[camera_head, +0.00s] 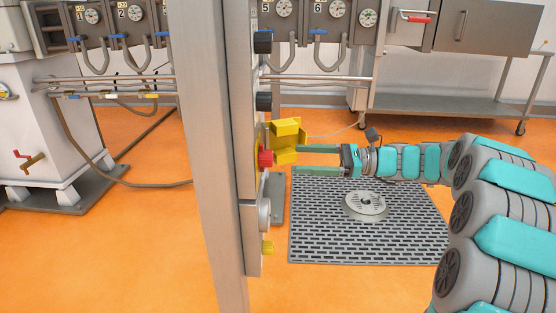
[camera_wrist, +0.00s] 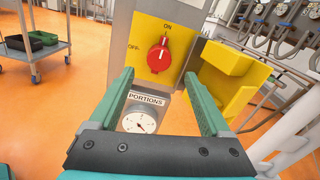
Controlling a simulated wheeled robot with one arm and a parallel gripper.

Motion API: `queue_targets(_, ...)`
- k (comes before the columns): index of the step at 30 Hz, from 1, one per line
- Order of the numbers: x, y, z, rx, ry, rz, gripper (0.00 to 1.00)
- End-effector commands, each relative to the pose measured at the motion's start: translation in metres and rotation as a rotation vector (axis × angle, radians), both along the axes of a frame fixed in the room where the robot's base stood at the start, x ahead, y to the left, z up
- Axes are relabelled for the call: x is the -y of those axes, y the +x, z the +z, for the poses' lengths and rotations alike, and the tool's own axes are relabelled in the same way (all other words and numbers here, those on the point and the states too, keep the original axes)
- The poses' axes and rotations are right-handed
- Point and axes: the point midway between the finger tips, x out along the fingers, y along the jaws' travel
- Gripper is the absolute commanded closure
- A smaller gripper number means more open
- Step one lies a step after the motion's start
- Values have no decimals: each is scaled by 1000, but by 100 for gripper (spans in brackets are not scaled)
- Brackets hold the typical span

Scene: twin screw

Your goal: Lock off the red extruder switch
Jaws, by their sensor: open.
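The red switch (camera_wrist: 159,54) is a rotary knob on a yellow plate (camera_wrist: 143,29) marked ON at the top and OFF at the left. Its pointer is up toward ON. In the head view the red knob (camera_head: 265,157) sticks out from the side of the panel on the post. A yellow lockout cover (camera_wrist: 232,76) stands swung open to the right of the plate; it also shows in the head view (camera_head: 287,132). My gripper (camera_wrist: 168,100) is open and empty, its two green fingers pointing at the panel, just below the knob and apart from it.
A dial labelled PORTIONS (camera_wrist: 139,121) sits below the switch between my fingers. The metal post (camera_head: 208,150) stands left of the panel. A floor grate (camera_head: 330,240) lies below. Black knobs (camera_head: 263,42) are above the switch. A cart (camera_wrist: 50,45) with bins stands at the back left.

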Motion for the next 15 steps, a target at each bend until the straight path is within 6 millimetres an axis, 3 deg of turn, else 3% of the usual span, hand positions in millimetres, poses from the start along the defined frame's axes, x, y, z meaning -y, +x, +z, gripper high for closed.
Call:
queue_targets(9, -48, 1, -1, -1, -5, 3, 19)
queue_targets(15, -68, 2, -1, -1, -3, 2, 19)
